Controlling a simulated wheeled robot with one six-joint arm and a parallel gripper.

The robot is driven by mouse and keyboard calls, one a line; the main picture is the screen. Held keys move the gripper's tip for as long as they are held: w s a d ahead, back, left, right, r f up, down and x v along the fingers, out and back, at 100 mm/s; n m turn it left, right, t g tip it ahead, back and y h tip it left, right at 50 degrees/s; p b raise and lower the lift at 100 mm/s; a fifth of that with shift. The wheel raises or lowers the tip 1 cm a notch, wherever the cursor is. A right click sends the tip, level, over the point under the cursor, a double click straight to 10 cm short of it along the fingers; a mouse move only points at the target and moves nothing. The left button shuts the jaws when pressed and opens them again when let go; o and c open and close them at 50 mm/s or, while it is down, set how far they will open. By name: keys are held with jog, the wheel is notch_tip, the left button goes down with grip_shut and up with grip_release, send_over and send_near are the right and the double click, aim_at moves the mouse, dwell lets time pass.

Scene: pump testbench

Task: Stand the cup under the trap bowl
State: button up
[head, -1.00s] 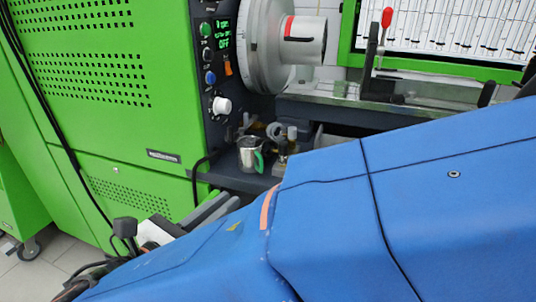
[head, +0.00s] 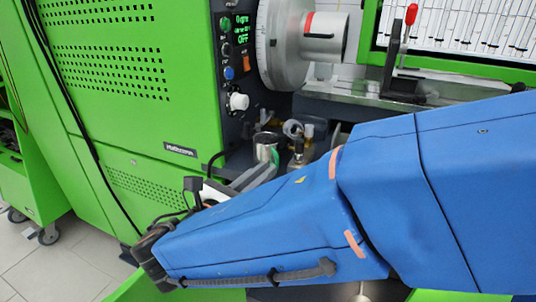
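A metal cup (head: 264,147) with a green handle stands upright on the dark ledge of the green testbench, right of the control panel. Its lower part is hidden behind my gripper and arm. My gripper (head: 262,172) shows only in part, as grey finger pieces reaching up toward the cup from the left side of my blue arm. In this view they overlap the cup's lower edge; I cannot tell whether they touch it or how far apart they are. Metal fittings (head: 294,130) stand right of the cup. I cannot clearly make out the trap bowl among them.
The green cabinet with its control panel (head: 236,60) rises left of the cup. A large grey round chuck (head: 280,45) overhangs the ledge. A rail with a red-knobbed lever (head: 410,14) lies to the right. Black cables hang by the cabinet.

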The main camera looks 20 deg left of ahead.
aim_at(277, 162)
jog(key=shift+f+x, duration=0.1)
jog(key=shift+x, duration=1.35)
jog(key=shift+f+x, duration=0.15)
jog(key=shift+x, duration=1.3)
jog(key=shift+d, duration=0.1)
jog(key=shift+c, duration=0.5)
grip_shut()
jog(key=shift+r, duration=0.1)
